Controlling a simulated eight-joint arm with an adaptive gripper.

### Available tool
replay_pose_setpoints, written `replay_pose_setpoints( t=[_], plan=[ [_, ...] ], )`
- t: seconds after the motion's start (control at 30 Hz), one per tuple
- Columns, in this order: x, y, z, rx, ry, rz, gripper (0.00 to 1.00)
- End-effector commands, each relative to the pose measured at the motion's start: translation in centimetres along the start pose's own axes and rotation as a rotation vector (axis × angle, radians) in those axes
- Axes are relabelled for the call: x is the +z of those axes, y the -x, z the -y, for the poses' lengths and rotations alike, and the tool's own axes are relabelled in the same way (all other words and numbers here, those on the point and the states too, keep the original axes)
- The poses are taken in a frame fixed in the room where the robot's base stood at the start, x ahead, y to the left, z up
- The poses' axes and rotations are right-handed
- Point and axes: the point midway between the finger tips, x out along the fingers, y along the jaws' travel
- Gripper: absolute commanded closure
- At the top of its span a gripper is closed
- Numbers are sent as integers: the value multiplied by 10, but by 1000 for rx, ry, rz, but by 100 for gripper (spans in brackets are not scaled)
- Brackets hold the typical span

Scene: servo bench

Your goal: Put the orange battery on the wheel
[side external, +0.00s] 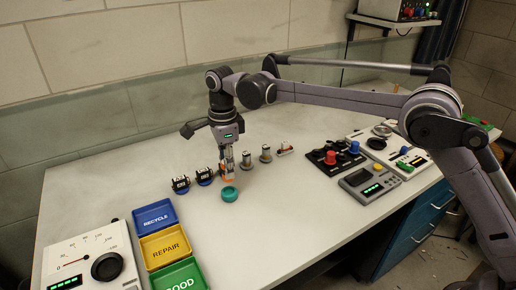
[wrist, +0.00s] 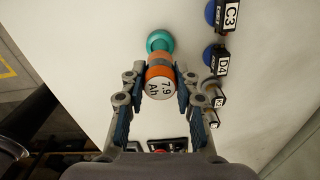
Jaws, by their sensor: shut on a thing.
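The orange battery (wrist: 159,80) is between the fingers of my gripper (wrist: 160,88), which is shut on it. Its white end, marked "7.9 Ab", faces the wrist camera. In the side view my gripper (side external: 227,171) points down over the bench, and the battery shows as a small orange patch at the fingertips. The teal wheel (side external: 229,194) lies on the bench just in front of and below the gripper. In the wrist view the wheel (wrist: 160,42) shows beyond the battery, partly hidden by it. I cannot tell whether they touch.
Servos with blue wheels, D4 (wrist: 221,65) and C3 (wrist: 226,14), stand close by. Small cylinders (side external: 265,153) stand behind the gripper. Recycle (side external: 143,213), repair (side external: 150,242) and good trays lie front left. A joystick panel (side external: 336,158) is on the right. Bench front centre is clear.

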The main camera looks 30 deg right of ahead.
Motion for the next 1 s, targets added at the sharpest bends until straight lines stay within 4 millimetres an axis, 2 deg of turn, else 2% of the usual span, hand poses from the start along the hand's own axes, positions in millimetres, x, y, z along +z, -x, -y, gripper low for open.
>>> replay_pose_setpoints(
  t=[0.33, 0.77, 0.8, 0.87, 1.0],
  plan=[
    [1, -38, 0, 0, -1, 0, 100],
    [1, -44, 0, 0, -1, 0, 100],
    [1, -44, 0, 0, -1, 0, 64],
    [1, -44, 0, 0, 0, 0, 47],
    [1, -44, 0, 0, 0, 0, 47]
  ],
)
